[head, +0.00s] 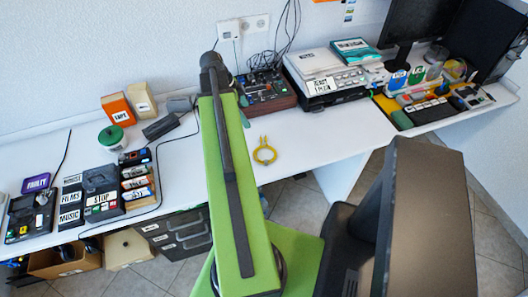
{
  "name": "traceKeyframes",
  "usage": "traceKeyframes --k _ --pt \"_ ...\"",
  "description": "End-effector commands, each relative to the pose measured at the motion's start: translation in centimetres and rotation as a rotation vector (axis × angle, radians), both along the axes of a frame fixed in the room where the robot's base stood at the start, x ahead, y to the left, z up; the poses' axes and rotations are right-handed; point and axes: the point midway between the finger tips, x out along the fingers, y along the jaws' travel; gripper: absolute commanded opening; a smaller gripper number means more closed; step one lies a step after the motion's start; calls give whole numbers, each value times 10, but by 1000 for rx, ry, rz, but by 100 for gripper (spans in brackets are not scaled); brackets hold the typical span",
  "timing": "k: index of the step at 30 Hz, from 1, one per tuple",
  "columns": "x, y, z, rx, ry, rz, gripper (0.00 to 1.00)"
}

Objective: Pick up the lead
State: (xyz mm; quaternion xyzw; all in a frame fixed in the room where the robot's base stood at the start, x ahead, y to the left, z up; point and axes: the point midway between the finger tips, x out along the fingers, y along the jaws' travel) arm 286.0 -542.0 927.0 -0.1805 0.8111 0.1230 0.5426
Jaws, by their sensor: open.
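The lead appears to be the yellow looped piece (265,154) lying on the white worktop near its front edge, just right of my green arm. It forms a small ring with two short ends pointing up and away. Nothing touches it. My arm stretches away from me to the left of it. My gripper (212,65) is around the dark far end of the arm, beyond the lead and near the wall. It is open and holds nothing that I can see. Its fingers are mostly hidden behind the arm.
A mixer (265,90) with black cables and a stack of players (325,75) stand at the back. Labelled boxes and a green-lidded jar (111,137) are at left. A dark monitor (412,30) stands at right. The worktop right of the lead is clear.

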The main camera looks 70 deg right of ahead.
Motion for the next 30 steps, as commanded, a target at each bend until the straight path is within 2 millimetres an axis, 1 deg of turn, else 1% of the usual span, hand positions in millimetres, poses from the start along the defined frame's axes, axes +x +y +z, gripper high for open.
traceKeyframes --k 1,5,8,11,18,22,24,30 --pt "-4 -2 0 -4 0 -16 96" --pt "-4 -2 -3 -6 0 -18 96" --pt "-7 -3 -15 -5 0 -16 96" --pt "-12 -5 -34 -5 0 -16 96" --pt "-30 -13 -86 -4 0 -14 96" --pt "-39 -18 -110 -5 -1 -14 96" --pt "-42 -19 -116 -4 -1 -12 96" --pt "-44 -20 -116 -3 0 -11 96"
